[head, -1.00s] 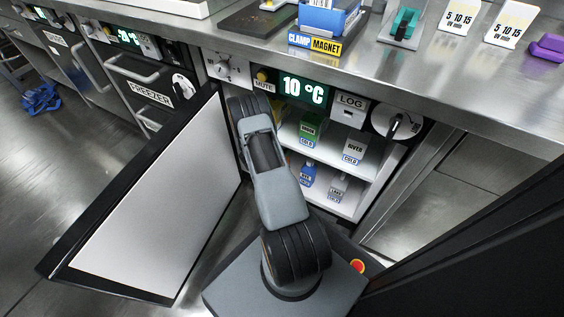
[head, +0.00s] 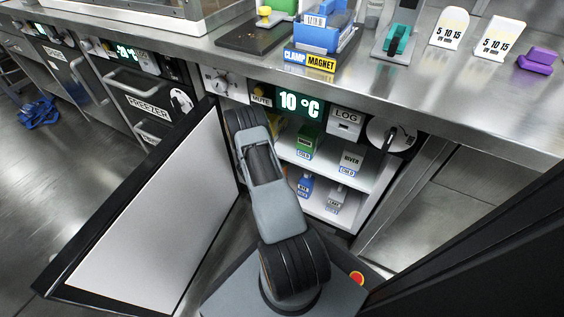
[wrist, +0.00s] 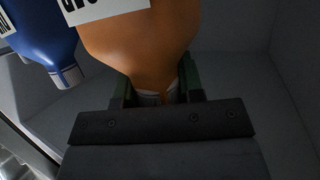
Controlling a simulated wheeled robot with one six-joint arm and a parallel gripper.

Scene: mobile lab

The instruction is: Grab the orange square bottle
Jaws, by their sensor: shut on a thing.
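The orange bottle (wrist: 140,45) fills the upper middle of the wrist view, with a white label with dark letters near the top edge. My gripper (wrist: 158,92) is shut on the narrow end of the orange bottle, with one green finger on each side. In the head view my arm reaches into the open cold cabinet, and the gripper and orange bottle are hidden behind the arm and door.
A blue bottle (wrist: 42,40) is close to the left of the orange one. Green (head: 307,140) and white (head: 351,161) bottles stand on the upper cabinet shelf. The open door (head: 150,215) is left of my arm. The counter (head: 420,85) overhangs the cabinet.

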